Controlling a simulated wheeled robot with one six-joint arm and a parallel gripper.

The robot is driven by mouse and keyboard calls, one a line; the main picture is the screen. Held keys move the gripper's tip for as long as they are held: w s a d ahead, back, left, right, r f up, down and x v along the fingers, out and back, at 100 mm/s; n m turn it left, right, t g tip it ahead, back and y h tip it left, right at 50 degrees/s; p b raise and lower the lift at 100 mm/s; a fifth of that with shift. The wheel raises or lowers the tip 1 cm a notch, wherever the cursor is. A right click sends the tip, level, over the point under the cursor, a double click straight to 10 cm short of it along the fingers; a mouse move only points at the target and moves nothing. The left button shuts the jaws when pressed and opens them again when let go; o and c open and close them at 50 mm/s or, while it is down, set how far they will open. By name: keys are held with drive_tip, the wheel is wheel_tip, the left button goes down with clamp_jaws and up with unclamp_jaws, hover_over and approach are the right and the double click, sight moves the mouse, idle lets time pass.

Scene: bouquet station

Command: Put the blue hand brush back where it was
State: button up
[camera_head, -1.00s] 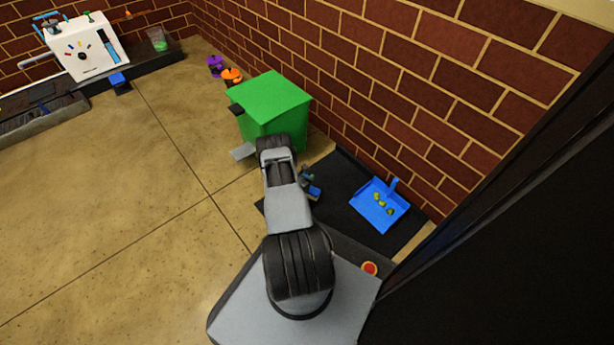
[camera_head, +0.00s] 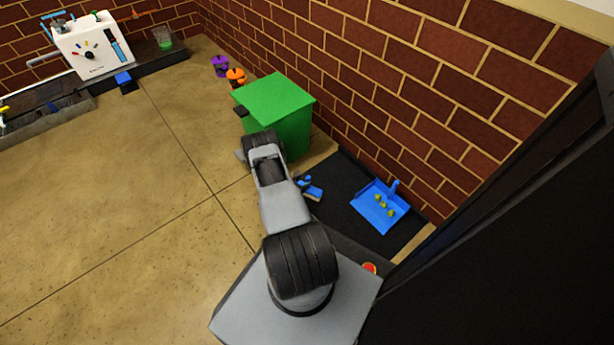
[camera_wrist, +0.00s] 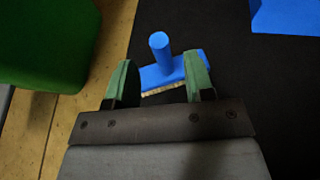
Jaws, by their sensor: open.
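The blue hand brush (camera_head: 311,189) lies on the black mat (camera_head: 335,171) to the right of my arm in the head view. In the wrist view the brush (camera_wrist: 164,68) shows just beyond my gripper (camera_wrist: 160,82), its round handle end facing the camera and pale bristles along its near edge. The two green fingers are apart, with part of the brush seen between them. The right fingertip overlaps the brush in the picture; I cannot tell whether they touch. My gripper is hidden behind my arm in the head view.
A blue dustpan (camera_head: 379,207) with several yellowish bits lies on the mat to the right, near the brick wall. A green bin (camera_head: 277,108) stands beyond my arm. A white machine (camera_head: 93,47) is at the far left. Open floor lies to the left.

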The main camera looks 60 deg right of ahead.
drive_tip(key=w+a+r+m+g+y, duration=0.1)
drive_tip(key=w+a+r+m, duration=0.2)
drive_tip(key=r, duration=0.7)
drive_tip(key=w+a+r+m+g+y+p, duration=0.15)
drive_tip(key=a+r+m, duration=0.3)
drive_tip(key=r, duration=0.45)
drive_tip(key=w+a+r+m+g+y, duration=0.1)
drive_tip(key=w+a+r+m, duration=0.3)
drive_tip(key=r, duration=0.6)
drive_tip(key=s+a+r+m+t+y, duration=0.1)
drive_tip(key=s+a+r+t+y, duration=0.1)
drive_tip(key=a+r, duration=0.4)
drive_tip(key=s+a+r+m+t+y, duration=0.2)
drive_tip(key=a+r, duration=0.4)
drive_tip(key=a, duration=0.5)
drive_tip(key=s+a+r+m+t+y, duration=0.2)
drive_tip(key=s+a+r+t+y, duration=0.2)
drive_tip(key=a, duration=0.5)
wheel_tip(320, 180, up, 3)
drive_tip(key=shift+s+a+f+y, duration=0.25)
drive_tip(key=shift+s+y, duration=0.35)
drive_tip(key=shift+y, duration=0.35)
